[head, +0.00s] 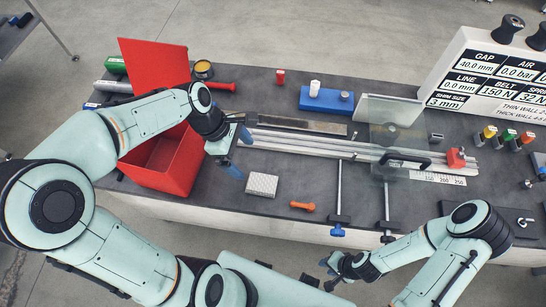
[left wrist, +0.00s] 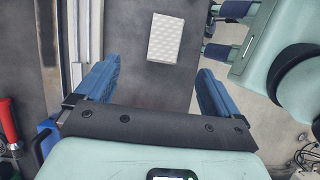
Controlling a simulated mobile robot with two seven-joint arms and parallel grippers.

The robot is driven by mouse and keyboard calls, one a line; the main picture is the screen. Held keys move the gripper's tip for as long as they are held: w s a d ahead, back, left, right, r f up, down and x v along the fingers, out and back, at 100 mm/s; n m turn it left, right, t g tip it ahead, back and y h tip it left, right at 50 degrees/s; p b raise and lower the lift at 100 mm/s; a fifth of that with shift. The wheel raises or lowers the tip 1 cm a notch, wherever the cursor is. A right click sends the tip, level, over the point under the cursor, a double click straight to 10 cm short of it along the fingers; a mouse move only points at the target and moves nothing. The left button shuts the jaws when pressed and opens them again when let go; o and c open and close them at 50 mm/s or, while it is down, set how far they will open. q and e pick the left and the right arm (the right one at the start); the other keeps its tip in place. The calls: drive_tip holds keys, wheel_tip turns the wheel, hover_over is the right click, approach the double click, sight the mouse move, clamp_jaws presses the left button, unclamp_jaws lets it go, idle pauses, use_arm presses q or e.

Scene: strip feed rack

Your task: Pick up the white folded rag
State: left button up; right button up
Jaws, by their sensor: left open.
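The white folded rag (head: 262,185) lies flat on the dark bench top, near its front edge, as a pale textured rectangle. It also shows whole in the left wrist view (left wrist: 166,38), beyond the fingertips. My left gripper (head: 240,154) is above the bench, up and to the left of the rag in the head view. In the left wrist view its blue fingers (left wrist: 155,76) are wide apart with nothing between them. My right gripper (head: 334,272) is in front of the bench edge, away from the rag; its fingers are too small to judge.
A red open box (head: 160,165) stands left of my left gripper. Metal rails (head: 310,143) run behind the rag. An orange-handled tool (head: 302,206) lies to its right, then a blue-ended rod (head: 338,205). A clear panel (head: 395,140) stands further right. Bench around the rag is bare.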

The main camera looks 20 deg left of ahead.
use_arm(q)
hover_over(260, 183)
drive_tip(key=a, duration=0.2)
wheel_tip(260, 183, down, 7)
drive_tip(key=shift+a+r+b, duration=0.1)
drive_tip(key=shift+b, duration=0.35)
drive_tip(key=shift+w+d+f, duration=0.15)
drive_tip(key=shift+d+f, duration=0.05)
drive_tip(key=shift+f, duration=0.25)
drive_tip(key=x, duration=0.4)
drive_tip(key=shift+s+a+f+b, duration=0.1)
drive_tip(key=shift+s+f+b, duration=0.2)
drive_tip(key=shift+s+f, duration=0.1)
drive_tip(key=shift+w+f, duration=0.1)
drive_tip(key=shift+f, duration=0.1)
use_arm(e)
drive_tip(key=shift+s+f, duration=1)
drive_tip(key=shift+f, duration=0.05)
use_arm(q)
drive_tip(key=shift+f, duration=0.15)
use_arm(e)
drive_tip(key=shift+f, duration=0.1)
use_arm(q)
drive_tip(key=c, duration=1.1)
